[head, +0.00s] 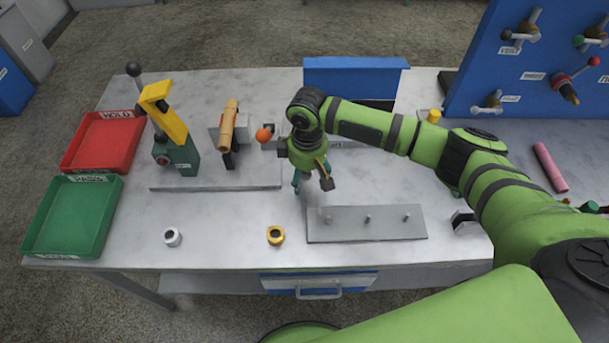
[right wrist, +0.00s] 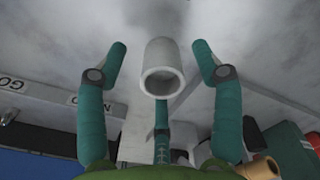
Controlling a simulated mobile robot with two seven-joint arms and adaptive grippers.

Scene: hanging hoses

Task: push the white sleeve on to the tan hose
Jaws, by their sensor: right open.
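The white sleeve (right wrist: 163,68) is a short hollow cylinder in the right wrist view, with its open end facing the camera. It lies between the spread teal fingers of my right gripper (right wrist: 160,62), with a gap to the left and right fingers. In the head view my right gripper (head: 313,183) points down over the table, by the left end of the grey plate. My left gripper is not in view.
The grey plate (head: 375,236) bears small pegs. A white ring (head: 172,237) and a yellow ring (head: 276,236) stand at the table's front. A yellow-green tool (head: 170,125), red tray (head: 84,157) and green tray (head: 62,230) are left. An orange ball (head: 263,135) is near the hose.

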